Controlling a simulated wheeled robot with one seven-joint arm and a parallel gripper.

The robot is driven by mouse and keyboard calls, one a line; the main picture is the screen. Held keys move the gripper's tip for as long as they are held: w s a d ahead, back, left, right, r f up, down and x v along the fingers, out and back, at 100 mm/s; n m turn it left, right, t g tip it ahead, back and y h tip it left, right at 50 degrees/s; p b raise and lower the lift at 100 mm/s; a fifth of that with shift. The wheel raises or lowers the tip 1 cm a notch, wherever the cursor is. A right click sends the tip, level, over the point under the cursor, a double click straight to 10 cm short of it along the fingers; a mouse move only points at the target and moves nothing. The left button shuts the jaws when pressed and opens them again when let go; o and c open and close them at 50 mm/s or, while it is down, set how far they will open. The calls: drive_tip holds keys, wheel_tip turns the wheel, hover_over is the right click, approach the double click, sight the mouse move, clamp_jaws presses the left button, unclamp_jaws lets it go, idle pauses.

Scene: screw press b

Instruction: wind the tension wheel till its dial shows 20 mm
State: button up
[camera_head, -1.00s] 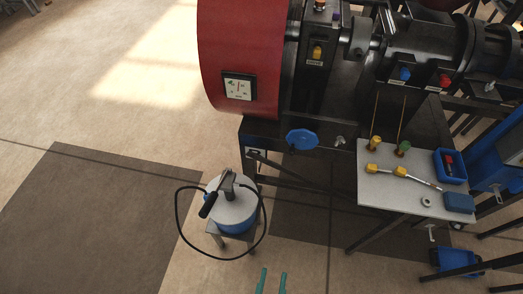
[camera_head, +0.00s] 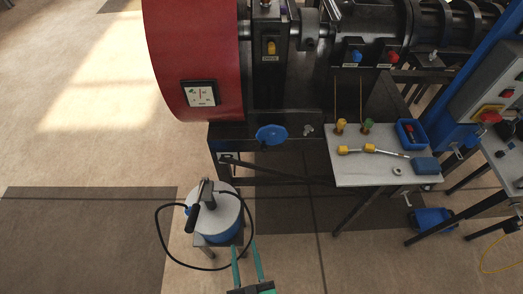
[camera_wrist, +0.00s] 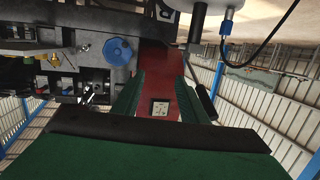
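The blue handwheel (camera_head: 271,135), which looks like the tension wheel, sits on the dark front beam of the press, below the red guard. It also shows in the wrist view (camera_wrist: 117,51), upper left of the middle. A square white dial (camera_head: 201,96) with a red pointer is on the red guard; its reading is too small to tell. It shows in the wrist view (camera_wrist: 160,108) between my fingers. I cannot tell whether it belongs to the wheel. My gripper (camera_head: 244,246) is open and empty, below and apart from the wheel. Its green fingers flank the wrist view (camera_wrist: 160,88).
A hand pump (camera_head: 215,214) with a looping black hose stands on a stool just left of my gripper. A grey side table (camera_head: 376,171) right of the wheel holds tools and a blue bin (camera_head: 411,133). Floor below the wheel is open.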

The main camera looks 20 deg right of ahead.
drive_tip(key=w+d+f+h, duration=0.1)
drive_tip(key=w+d+f, duration=0.15)
drive_tip(key=w, duration=0.35)
drive_tip(key=w+d+f+h, duration=0.1)
drive_tip(key=w+d+f, duration=0.15)
drive_tip(key=w, duration=0.45)
drive_tip(key=m+t+h, duration=0.1)
drive_tip(key=m+h, duration=0.1)
approach(264, 151)
drive_tip(key=x, duration=1)
drive_tip(key=shift+w+d, duration=0.1)
drive_tip(key=shift+w, duration=0.1)
clamp_jaws()
